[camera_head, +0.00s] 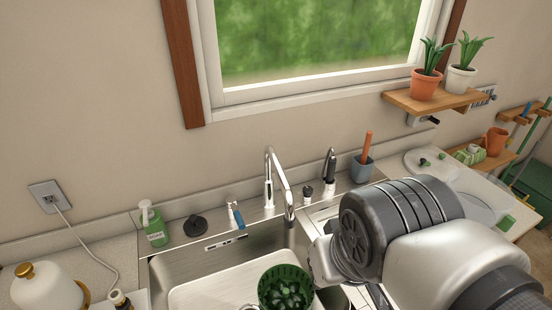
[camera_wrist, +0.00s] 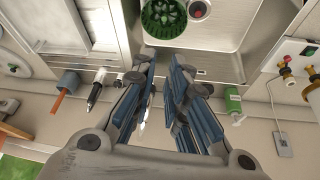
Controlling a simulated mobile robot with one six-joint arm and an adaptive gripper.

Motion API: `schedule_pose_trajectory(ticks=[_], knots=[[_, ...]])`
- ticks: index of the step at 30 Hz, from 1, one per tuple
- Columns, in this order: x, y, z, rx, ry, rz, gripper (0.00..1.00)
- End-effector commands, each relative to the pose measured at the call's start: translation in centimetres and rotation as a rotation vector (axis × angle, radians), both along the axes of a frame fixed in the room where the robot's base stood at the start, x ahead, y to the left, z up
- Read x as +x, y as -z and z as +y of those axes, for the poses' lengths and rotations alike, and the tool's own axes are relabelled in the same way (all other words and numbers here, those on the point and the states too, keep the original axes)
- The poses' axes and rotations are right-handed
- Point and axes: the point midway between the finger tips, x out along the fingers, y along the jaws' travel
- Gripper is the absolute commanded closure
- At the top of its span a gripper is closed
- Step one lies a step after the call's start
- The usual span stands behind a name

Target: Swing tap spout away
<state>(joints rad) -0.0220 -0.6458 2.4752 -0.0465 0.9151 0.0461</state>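The chrome tap (camera_head: 268,190) stands behind the sink in the head view. Its arched spout (camera_head: 281,172) comes forward and down to the right, its tip over the sink's back edge. In the wrist view the tap is mostly hidden by my fingers and I cannot make it out clearly. My gripper (camera_wrist: 162,68) is open there, its blue-padded fingers apart with nothing visibly held between the tips. In the head view my arm's wrist is right of the spout and nearer the camera; the fingers are hidden there.
A green colander (camera_head: 286,287) sits in the steel sink (camera_head: 185,268); it also shows in the wrist view (camera_wrist: 163,18). A black-and-chrome sprayer (camera_head: 330,168), grey cup (camera_head: 362,169) and green soap bottle (camera_head: 153,225) stand along the back. A shelf (camera_head: 405,98) with two plants is above right.

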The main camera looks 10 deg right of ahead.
Motion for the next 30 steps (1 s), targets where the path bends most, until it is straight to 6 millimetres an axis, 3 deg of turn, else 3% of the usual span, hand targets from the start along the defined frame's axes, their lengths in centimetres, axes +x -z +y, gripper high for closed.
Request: schedule_pose_trajectory(ticks=[1, 6, 12, 18, 23, 30], knots=[[1.9, -2.7, 0.0, -0.014, -0.002, 0.009, 0.80], [9.6, -8.4, 0.4, -0.073, -0.001, 0.020, 0.69], [18.5, -11.8, 2.1, -0.133, -0.014, 0.017, 0.59], [23.6, -12.1, 3.7, -0.163, -0.028, 0.009, 0.59], [24.8, -11.4, 4.1, -0.170, -0.031, 0.004, 0.59], [26.1, -8.0, 3.4, -0.171, -0.030, 0.009, 0.59]])
